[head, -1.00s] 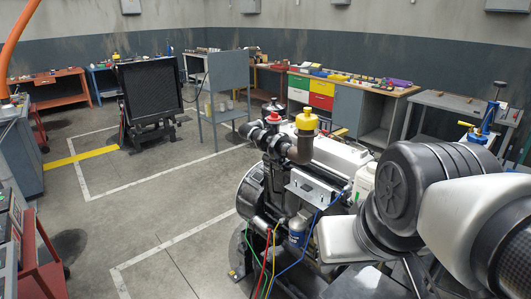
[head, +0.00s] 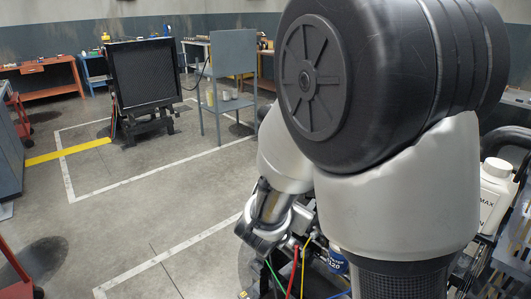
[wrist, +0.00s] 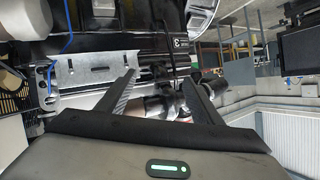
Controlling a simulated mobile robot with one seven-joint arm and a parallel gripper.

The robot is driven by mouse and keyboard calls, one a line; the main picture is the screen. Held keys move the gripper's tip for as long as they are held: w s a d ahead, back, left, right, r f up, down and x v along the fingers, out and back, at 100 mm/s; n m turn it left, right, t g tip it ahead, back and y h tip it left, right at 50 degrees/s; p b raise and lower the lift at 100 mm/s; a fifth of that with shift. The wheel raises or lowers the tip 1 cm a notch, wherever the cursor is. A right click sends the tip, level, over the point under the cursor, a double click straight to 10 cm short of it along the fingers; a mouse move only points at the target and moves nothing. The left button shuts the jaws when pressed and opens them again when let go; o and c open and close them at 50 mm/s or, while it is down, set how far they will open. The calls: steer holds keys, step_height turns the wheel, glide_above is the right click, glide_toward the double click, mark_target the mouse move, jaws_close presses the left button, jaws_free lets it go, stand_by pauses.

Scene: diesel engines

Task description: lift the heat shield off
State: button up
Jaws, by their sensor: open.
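The heat shield looks like the bright slotted metal plate (wrist: 97,68) on the engine in the wrist view. It is left of my gripper's fingers, its right end close to the left fingertip; I cannot tell whether they touch. My gripper (wrist: 159,80) is open, its two black fingers spread wide with nothing held. Pipe parts (wrist: 160,104) of the engine show between and below the fingers. In the head view my arm covers the plate and most of the engine, and the fingers cannot be made out.
A blue wire (wrist: 52,48) runs by the plate's left end. A white bottle (head: 494,193) stands at right.

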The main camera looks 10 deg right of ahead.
steer(key=s+d+f+m+g+h+b, duration=0.2)
steer(key=s+d+f+h+b, duration=0.2)
steer(key=s+d+f+h, duration=0.3)
steer(key=w+d+h+b, duration=0.1)
steer(key=w+d+b, duration=0.2)
steer(key=w+d, duration=0.7)
steer(key=d, duration=0.4)
steer(key=shift+w, duration=0.25)
jaws_close()
